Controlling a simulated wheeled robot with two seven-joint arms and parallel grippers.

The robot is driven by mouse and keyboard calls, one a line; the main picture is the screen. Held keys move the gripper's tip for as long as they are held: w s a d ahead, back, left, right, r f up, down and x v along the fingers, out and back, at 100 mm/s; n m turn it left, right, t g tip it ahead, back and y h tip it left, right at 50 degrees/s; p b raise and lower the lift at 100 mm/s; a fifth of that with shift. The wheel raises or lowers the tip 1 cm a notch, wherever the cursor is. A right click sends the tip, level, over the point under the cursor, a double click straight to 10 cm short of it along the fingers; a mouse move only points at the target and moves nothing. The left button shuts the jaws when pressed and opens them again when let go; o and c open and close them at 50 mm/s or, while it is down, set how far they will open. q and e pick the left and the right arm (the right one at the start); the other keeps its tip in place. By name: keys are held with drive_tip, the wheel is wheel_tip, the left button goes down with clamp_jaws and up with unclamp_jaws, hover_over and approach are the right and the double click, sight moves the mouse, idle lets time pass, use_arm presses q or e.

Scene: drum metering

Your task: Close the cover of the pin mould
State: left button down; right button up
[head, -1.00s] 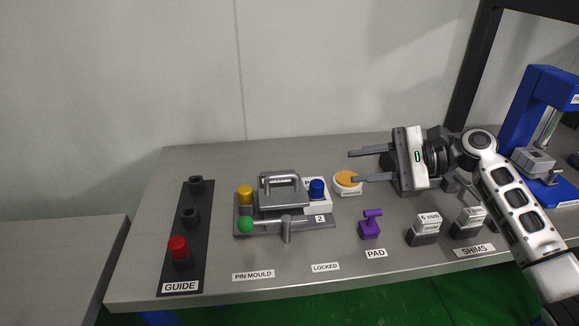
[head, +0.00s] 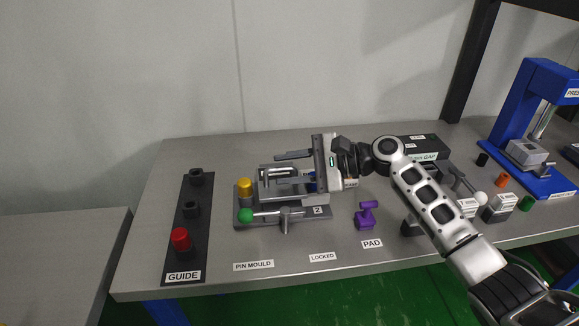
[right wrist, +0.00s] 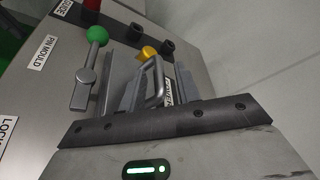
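The pin mould (head: 258,222) is a grey block near the middle of the table. Its cover (head: 283,195) is a grey plate with a bar handle, and I cannot tell its exact tilt. The handle also shows in the right wrist view (right wrist: 157,78). A lever with a green knob (head: 245,215) lies along the mould's front. My right gripper (head: 279,169) is open, its fingers reaching in from the right, one behind and one in front of the handle. Contact is not clear. My left gripper is not in view.
A yellow knob (head: 244,186) stands left of the cover; a mostly hidden blue one is on its right. A black guide rail (head: 189,230) with a red knob (head: 180,239) stands at left. A purple pad (head: 367,216), shims and a blue press (head: 531,115) lie rightward.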

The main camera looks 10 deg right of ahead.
clamp_jaws()
drive_tip(key=shift+s+f+n+b, duration=0.25)
drive_tip(key=shift+f+n+b, duration=0.05)
drive_tip(key=shift+f+b, duration=0.25)
drive_tip(key=shift+s+f+t, duration=0.2)
drive_tip(key=shift+s+t, duration=0.05)
drive_tip(key=shift+t, duration=0.05)
drive_tip(key=shift+s+d+f, duration=0.1)
drive_tip(key=shift+f, duration=0.2)
